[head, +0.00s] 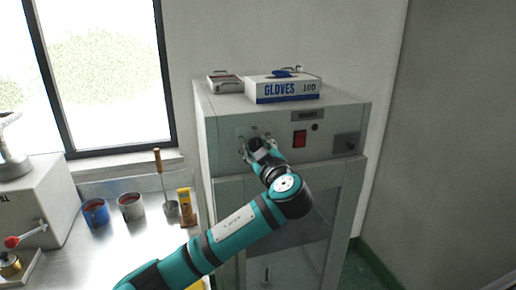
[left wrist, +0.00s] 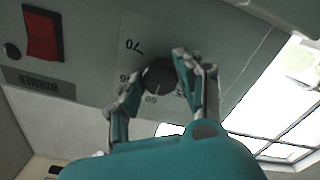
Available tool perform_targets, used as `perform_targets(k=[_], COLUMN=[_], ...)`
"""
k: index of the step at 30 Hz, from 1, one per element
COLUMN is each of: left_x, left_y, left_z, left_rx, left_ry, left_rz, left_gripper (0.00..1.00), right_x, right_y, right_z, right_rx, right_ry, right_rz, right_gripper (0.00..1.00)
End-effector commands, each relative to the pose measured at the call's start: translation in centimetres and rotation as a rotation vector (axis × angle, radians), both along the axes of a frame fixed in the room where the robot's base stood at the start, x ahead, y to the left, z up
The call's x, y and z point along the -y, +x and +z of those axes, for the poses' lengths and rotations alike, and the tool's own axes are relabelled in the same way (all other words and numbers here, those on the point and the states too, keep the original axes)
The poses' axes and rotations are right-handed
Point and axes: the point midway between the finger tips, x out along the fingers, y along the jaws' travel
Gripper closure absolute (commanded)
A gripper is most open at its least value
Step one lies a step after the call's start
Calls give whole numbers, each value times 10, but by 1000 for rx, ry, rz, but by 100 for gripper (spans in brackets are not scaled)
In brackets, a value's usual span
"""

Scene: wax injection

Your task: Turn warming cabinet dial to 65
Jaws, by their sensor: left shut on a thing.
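The warming cabinet (head: 226,132) stands against the wall, with its control panel along the top front. My left gripper (head: 254,146) is at the panel's left part and covers most of the dial in the head view. In the left wrist view the dark round dial (left wrist: 159,76) sits between the two fingers of my left gripper (left wrist: 156,84), which is shut on it. A pale pointer line on the dial lies near the printed 60. A 70 shows farther round the scale; another number is partly hidden by a finger. My right gripper is not in view.
A red switch (head: 300,139) is right of the dial. A glove box (head: 284,88) and a small tray (head: 225,83) lie on top of the cabinet. Mugs (head: 96,213), a ladle pot (head: 171,208) and a yellow device (head: 185,203) stand on the bench at left.

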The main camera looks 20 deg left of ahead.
Motion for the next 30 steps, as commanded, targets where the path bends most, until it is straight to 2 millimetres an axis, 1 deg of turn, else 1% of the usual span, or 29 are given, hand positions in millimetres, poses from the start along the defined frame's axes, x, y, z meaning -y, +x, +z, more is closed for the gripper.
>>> perform_targets(k=[1, 3, 7, 10, 14, 17, 21, 24, 30], left_x=[0, 0, 0, 0, 1, 1, 1, 1, 0], left_y=[0, 0, 0, 0, 0, 0, 0, 0, 0], left_z=[-1, -1, -2, -4, -8, -10, -9, -5, -1], left_rx=[-1, -1, -4, -12, -36, -66, -125, -178, -287], left_ry=[1, 1, 3, 15, 48, 91, 177, 255, 417], left_rz=[1, 1, 0, 0, -1, -3, -1, -1, -1], left_gripper=[90, 96, 96, 96, 96, 96, 96, 96, 96], right_x=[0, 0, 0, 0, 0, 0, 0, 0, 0], right_y=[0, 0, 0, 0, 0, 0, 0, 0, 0], right_z=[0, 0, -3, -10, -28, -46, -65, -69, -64], right_rx=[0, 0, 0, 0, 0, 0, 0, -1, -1], right_ry=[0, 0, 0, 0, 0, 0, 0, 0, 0], right_rz=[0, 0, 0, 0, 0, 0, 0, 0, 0], right_gripper=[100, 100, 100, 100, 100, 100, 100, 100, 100])
